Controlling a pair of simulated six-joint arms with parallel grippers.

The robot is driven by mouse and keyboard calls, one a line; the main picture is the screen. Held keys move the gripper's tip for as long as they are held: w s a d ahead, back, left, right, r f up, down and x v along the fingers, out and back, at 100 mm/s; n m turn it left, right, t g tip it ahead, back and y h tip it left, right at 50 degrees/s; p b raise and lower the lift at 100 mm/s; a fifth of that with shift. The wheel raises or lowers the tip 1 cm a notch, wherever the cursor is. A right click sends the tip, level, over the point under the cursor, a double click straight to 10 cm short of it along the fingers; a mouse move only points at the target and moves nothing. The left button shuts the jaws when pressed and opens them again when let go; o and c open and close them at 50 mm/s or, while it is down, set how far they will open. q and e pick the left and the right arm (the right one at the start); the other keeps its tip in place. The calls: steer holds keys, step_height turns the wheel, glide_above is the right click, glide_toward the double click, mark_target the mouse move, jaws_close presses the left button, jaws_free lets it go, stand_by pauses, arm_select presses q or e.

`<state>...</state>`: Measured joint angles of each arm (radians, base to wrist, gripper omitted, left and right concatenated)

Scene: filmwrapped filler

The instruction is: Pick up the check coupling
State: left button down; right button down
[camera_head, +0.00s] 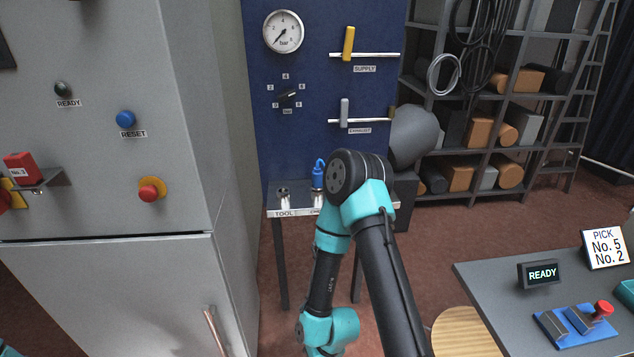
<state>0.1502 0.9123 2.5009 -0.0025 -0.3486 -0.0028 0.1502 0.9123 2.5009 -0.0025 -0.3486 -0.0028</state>
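A small blue fitting with a loop on top (318,176), which looks like the check coupling, stands upright in a light holder on a narrow shelf (276,212) in front of the blue panel. The shelf label beneath it begins with "CH" and is partly hidden by my arm. My teal and black arm rises from the bottom edge, bends just right of the fitting and runs down again to the bottom edge. Its gripper is not visible. Only a sliver of teal shows at the bottom left corner. Neither gripper can be seen.
A metal holder (284,196) sits above the "TOOL" label. The blue panel (310,100) carries a gauge and supply and exhaust handles. A grey cabinet (110,180) stands left. A dark table (500,290) with a READY display and a stool (462,335) are at lower right.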

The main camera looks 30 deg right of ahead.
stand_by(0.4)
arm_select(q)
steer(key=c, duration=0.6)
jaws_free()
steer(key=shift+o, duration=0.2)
